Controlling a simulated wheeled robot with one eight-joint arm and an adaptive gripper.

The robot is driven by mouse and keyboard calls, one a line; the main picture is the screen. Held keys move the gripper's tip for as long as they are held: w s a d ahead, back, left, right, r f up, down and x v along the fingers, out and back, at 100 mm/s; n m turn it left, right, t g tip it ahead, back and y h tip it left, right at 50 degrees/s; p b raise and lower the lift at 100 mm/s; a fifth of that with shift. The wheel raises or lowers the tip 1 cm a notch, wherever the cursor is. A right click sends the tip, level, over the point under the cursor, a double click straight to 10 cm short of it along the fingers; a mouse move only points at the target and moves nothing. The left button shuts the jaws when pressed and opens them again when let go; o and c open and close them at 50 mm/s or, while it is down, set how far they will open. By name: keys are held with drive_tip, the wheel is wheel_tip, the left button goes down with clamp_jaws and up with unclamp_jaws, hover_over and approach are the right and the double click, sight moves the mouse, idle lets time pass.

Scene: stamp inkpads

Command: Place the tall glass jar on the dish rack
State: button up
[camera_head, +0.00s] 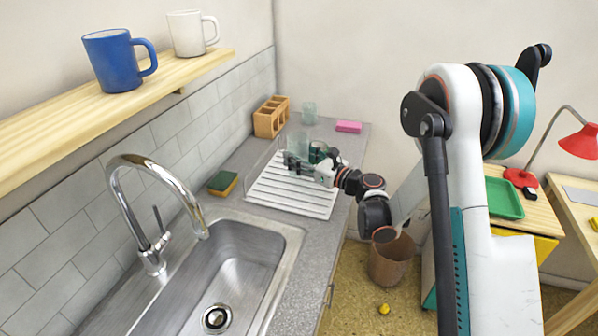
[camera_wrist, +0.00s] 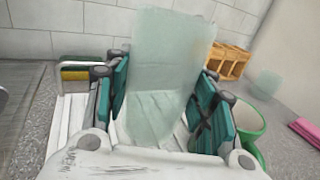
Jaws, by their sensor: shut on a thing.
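The tall glass jar (camera_wrist: 165,75) is clear, pale green and stands between the teal pads of my gripper (camera_wrist: 162,95) in the wrist view. In the head view the jar (camera_head: 297,143) shows at the gripper (camera_head: 300,163), over the far part of the dish rack. My gripper is shut on the jar. The white slatted dish rack (camera_head: 285,199) lies on the counter beside the sink; its slats (camera_wrist: 66,128) also show at left in the wrist view. I cannot tell whether the jar's base touches the rack.
A wooden holder (camera_head: 270,117), a smaller glass (camera_head: 309,113) and a pink block (camera_head: 348,127) stand behind. A sponge (camera_head: 223,183) lies left of the rack. The rack's near part is clear.

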wheel_tip(320, 180, down, 4)
drive_tip(key=shift+f+b, duration=0.2)
drive_tip(key=shift+b, duration=0.6)
drive_tip(key=shift+r, duration=0.1)
drive_tip(key=o, duration=0.9)
drive_tip(key=shift+f, duration=0.2)
drive_tip(key=o, duration=0.4)
drive_tip(key=shift+r, duration=0.1)
